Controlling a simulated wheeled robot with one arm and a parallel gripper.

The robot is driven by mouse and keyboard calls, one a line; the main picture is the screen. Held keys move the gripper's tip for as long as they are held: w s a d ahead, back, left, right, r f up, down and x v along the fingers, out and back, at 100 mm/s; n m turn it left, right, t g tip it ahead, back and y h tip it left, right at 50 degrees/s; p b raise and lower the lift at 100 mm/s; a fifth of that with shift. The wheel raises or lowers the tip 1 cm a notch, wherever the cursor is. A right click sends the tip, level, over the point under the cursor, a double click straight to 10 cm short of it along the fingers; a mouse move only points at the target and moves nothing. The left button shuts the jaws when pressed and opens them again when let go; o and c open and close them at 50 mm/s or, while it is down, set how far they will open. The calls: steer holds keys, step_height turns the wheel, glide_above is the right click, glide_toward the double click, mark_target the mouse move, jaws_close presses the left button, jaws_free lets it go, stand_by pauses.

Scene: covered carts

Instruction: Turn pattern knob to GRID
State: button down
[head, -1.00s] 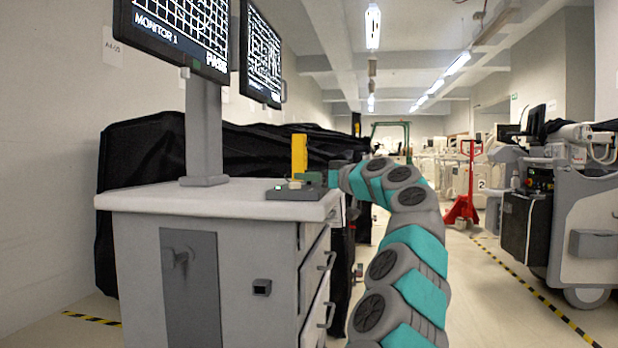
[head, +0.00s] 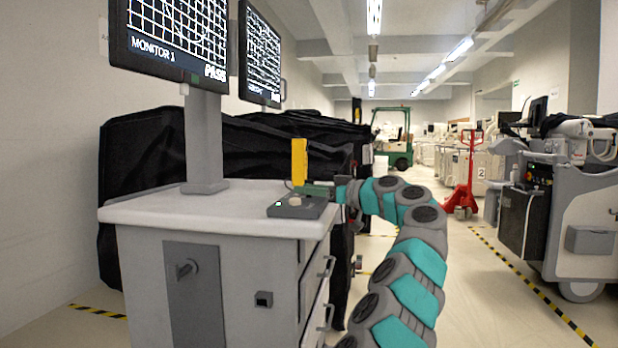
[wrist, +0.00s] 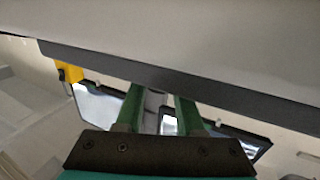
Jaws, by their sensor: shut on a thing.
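A grey control box (head: 310,210) sits on the right end of the cart top, with a small lit green spot at its left. A pale round knob (head: 295,200) shows on it; its pointer and markings are too small to read. My gripper (head: 306,189) reaches in from the right, with green fingers low at the knob. In the wrist view my gripper (wrist: 158,95) is shut on a pale thing between its fingers, which I take to be the knob. Monitor 1 (head: 168,38) shows a white grid with "PASS". The second monitor (head: 261,55) also shows grid lines.
A yellow upright piece (head: 299,162) stands just behind the control box. The grey monitor post (head: 204,140) rises from the cart top (head: 160,210). Black-covered carts (head: 145,150) stand behind. A red pallet jack (head: 463,185) stands in the aisle at right.

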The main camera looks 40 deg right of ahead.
stand_by(0.3)
steer(key=c, duration=0.6)
jaws_free()
steer(key=shift+o, duration=0.2)
steer(key=b+v, duration=0.1)
steer(key=v, duration=0.6)
steer(key=shift+s+d, duration=0.2)
steer(key=shift+s, duration=0.15)
